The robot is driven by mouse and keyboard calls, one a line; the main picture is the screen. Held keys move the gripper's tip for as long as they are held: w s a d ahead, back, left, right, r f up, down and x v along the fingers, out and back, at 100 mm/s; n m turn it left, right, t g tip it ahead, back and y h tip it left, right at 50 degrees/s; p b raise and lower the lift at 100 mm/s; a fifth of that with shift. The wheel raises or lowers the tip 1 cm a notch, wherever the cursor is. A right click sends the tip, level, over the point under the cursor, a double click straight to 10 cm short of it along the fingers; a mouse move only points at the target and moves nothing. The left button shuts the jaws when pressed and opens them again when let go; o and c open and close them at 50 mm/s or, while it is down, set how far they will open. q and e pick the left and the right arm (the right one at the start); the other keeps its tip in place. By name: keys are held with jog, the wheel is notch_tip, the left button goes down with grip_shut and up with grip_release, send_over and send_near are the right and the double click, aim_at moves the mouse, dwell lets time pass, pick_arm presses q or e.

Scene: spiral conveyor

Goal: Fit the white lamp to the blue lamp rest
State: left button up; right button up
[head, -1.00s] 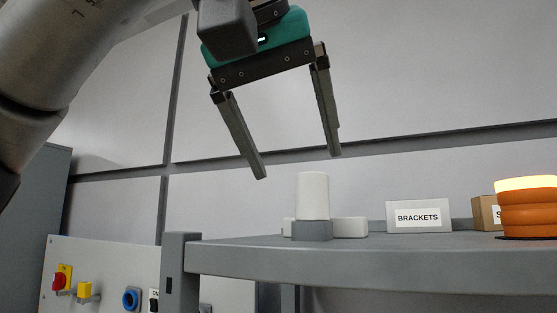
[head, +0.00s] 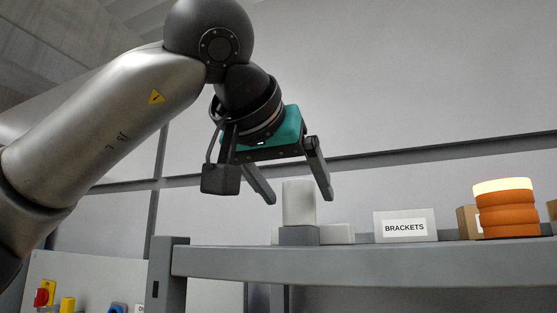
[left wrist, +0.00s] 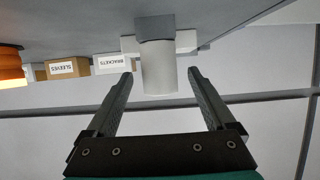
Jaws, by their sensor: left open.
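The white lamp (head: 299,203), a plain white cylinder, stands upright on a grey block (head: 299,236) on the grey shelf. It shows upside down in the left wrist view (left wrist: 158,72). No contact shows, and the exact depth is hard to judge. A blue round part (head: 117,308) on the panel at the bottom left is cut by the picture edge; I cannot tell if it is the lamp rest. My right gripper is not in view.
A low white block (head: 337,234) is just right of the lamp. A BRACKETS box (head: 405,226), a brown box (head: 466,222) and an orange ribbed object with a glowing top (head: 505,212) stand farther right. The shelf's front edge (head: 370,262) runs below; a panel with red and yellow controls (head: 45,293) is lower left.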

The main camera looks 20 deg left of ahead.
aim_at(304, 206)
pick_arm(q)
jog(key=x, duration=0.5)
jog(key=shift+s, duration=0.1)
grip_shut()
dwell(1.1)
